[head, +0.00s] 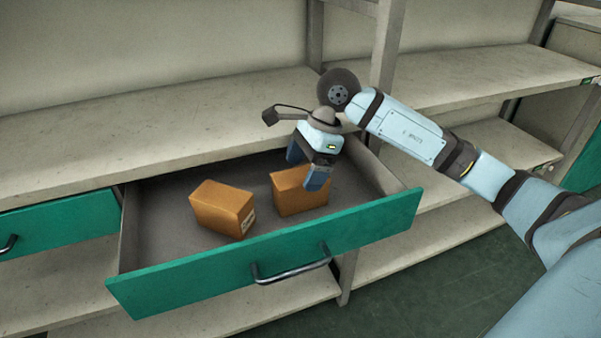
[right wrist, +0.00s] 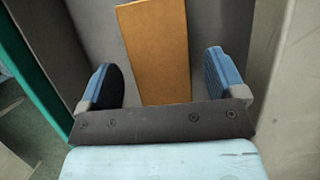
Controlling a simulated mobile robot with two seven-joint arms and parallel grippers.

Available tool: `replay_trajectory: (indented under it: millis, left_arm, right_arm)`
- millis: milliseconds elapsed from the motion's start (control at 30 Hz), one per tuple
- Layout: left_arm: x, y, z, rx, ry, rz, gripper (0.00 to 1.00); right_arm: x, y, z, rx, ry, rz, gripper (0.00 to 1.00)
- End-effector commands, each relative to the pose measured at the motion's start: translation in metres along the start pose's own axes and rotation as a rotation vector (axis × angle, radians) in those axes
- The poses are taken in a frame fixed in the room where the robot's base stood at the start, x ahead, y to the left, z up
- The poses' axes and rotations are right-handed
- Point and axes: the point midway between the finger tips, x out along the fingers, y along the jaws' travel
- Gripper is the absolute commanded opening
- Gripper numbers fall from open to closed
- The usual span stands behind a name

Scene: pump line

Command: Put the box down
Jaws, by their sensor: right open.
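Two orange-brown cardboard boxes are in the open green-fronted drawer (head: 180,278). The left box (head: 222,207) lies turned at an angle and has a pale label on its side. The right box (head: 300,194) sits below my right gripper (head: 308,172), which partly covers it. In the right wrist view this box (right wrist: 155,50) shows between the fingers, with a gap on each side. My right gripper is open, its blue-padded fingers (right wrist: 163,78) apart and clear of the box. My left gripper is not in view.
A shelf (head: 160,118) runs behind and above the drawer. A shelf post (head: 382,60) stands behind my right wrist. A closed green drawer (head: 65,222) is at the left. Bare drawer floor (head: 165,215) shows left of the boxes.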

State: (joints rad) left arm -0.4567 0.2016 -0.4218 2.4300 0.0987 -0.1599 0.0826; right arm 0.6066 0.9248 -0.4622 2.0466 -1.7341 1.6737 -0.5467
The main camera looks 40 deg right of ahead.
Motion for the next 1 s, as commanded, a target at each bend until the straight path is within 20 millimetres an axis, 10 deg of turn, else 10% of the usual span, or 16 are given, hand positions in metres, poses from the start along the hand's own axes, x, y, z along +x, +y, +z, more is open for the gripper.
replay_trajectory:
  millis: [400, 1000]
  left_arm:
    - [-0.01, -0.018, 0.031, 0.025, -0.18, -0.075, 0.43]
    - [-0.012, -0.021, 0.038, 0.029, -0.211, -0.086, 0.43]
  right_arm:
    - [-0.084, 0.0, 0.001, 0.0, 0.001, -0.002, 0.89]
    - [-0.095, 0.0, 0.0, 0.0, -0.001, 0.0, 0.89]
